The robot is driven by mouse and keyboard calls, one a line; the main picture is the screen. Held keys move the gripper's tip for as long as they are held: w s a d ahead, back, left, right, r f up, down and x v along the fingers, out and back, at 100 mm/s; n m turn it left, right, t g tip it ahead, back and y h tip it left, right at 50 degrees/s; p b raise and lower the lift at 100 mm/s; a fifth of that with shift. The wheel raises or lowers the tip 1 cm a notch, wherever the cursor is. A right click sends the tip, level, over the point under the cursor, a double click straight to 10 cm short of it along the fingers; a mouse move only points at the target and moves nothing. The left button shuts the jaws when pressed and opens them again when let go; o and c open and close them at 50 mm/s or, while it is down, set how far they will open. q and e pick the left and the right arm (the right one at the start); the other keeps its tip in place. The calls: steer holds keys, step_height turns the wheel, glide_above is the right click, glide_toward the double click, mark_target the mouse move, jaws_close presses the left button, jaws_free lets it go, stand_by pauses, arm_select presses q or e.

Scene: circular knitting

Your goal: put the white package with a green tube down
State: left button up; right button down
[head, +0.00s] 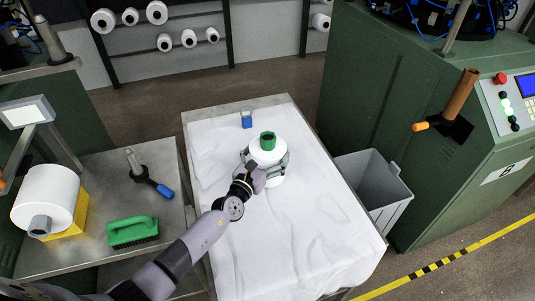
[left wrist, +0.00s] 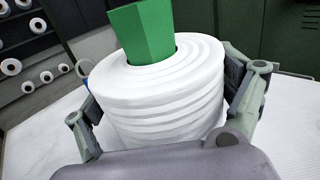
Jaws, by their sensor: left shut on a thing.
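The white package with a green tube (head: 268,151) is upright at the upper middle of the white-covered table (head: 262,240) in the head view. My left gripper (head: 265,164) is shut around its white yarn body, one finger on each side. In the left wrist view the package (left wrist: 165,95) fills the middle, with its green tube (left wrist: 143,33) rising from the top. The left gripper (left wrist: 168,115) shows there with a finger at either side. The package's base is mostly hidden, so I cannot tell whether it touches the cloth. My right gripper is not in view.
A small blue box (head: 247,120) lies on the cloth behind the package. A grey bin (head: 375,190) stands right of the table. The left metal table holds a white package (head: 46,198), a green brush (head: 132,231) and a blue-handled tool (head: 152,182). The front cloth is clear.

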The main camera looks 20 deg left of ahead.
arm_select(q)
steer(key=o, duration=1)
steer(key=shift+f, duration=0.15)
steer(key=shift+r+p, duration=0.3)
steer(key=s+a, duration=0.2)
steer(key=s, duration=0.9)
steer(key=shift+s+a, duration=0.2)
steer(key=shift+s, duration=0.2)
steer(key=shift+f, duration=0.1)
